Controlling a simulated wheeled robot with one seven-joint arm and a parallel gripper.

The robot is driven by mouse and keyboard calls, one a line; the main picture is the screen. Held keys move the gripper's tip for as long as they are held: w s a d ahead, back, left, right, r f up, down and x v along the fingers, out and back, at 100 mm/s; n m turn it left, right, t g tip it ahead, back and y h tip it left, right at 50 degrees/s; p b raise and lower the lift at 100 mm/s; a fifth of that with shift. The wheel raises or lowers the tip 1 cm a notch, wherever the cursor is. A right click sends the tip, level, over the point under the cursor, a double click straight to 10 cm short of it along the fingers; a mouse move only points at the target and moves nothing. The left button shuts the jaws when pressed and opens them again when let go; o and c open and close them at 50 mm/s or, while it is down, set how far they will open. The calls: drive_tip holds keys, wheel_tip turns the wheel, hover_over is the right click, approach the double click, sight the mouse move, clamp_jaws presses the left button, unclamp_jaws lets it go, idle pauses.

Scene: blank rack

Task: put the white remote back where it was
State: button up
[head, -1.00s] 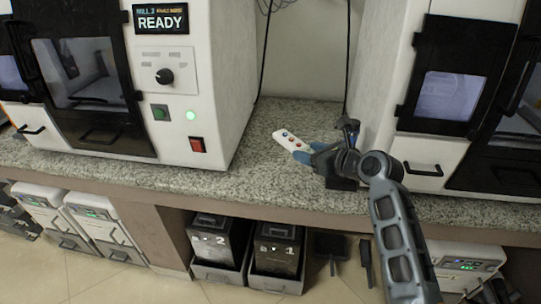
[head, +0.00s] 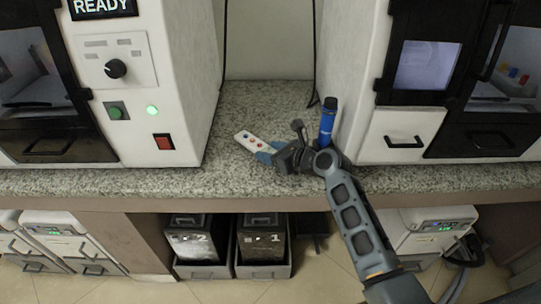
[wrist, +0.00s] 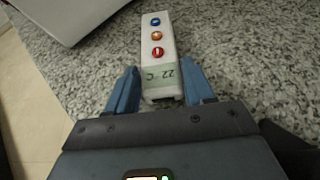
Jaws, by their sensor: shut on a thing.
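The white remote (head: 247,141) is held out over the granite counter between two white machines, its long side pointing left and back. In the wrist view it shows colored buttons and a small display reading 22 °C (wrist: 160,58). My gripper (head: 267,153) is shut on the remote's near end. In the wrist view the blue fingers (wrist: 160,88) are on either side of that end. I cannot tell whether the remote's underside touches the counter.
A blue cylinder with a dark top (head: 327,122) stands upright just behind my wrist, by the right machine (head: 360,90). The left machine (head: 185,70) has a READY sign. The counter (head: 262,106) behind the remote is clear. Black bins (head: 262,238) sit below.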

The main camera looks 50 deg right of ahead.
drive_tip(key=shift+f, duration=0.6)
drive_tip(key=shift+f, duration=0.1)
drive_tip(key=o, duration=1.2)
